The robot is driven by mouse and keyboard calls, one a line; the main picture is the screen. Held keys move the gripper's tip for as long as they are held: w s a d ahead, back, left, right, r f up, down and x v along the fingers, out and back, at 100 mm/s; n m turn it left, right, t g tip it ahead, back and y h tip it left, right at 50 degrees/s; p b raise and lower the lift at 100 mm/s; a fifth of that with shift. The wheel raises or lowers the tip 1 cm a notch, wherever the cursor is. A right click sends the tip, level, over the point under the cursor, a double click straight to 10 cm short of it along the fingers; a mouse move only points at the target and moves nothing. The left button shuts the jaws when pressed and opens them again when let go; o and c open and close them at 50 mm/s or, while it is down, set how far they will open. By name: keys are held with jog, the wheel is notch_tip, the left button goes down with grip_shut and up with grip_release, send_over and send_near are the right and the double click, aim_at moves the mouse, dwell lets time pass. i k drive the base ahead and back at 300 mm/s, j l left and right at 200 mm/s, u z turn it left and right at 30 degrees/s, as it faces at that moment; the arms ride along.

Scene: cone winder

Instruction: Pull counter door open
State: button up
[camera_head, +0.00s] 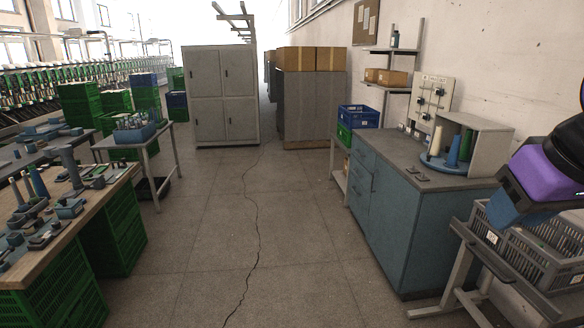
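The blue-grey counter (425,235) stands along the right wall with a dark top. Its front faces the aisle on the left and is seen at a steep angle. Drawer fronts with small handles (362,170) are at its far part. The nearer front panel looks flush and closed, but the door's outline and handle are hard to make out. Purple, blue and black parts at the right edge seem to be my arm, in front of the counter's near right side. My gripper's fingers do not show.
On the counter stand a grey open box (483,148) with coloured cones and a switch panel (430,103). A grey crate on a stand (540,245) is at the near right. A cluttered workbench (98,200) is on the left. The aisle floor (270,230) between is clear.

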aim_at(395, 203)
jog(key=i, duration=0.9)
jog(key=i+j, duration=0.15)
jog(key=i, duration=0.75)
jog(key=i+j+z, duration=0.15)
jog(key=i+z, duration=0.2)
jog(key=i, duration=0.2)
jog(key=i+j+z, duration=0.4)
jog(key=i, duration=0.2)
jog(key=i+j+z, duration=0.35)
jog(key=i, duration=0.15)
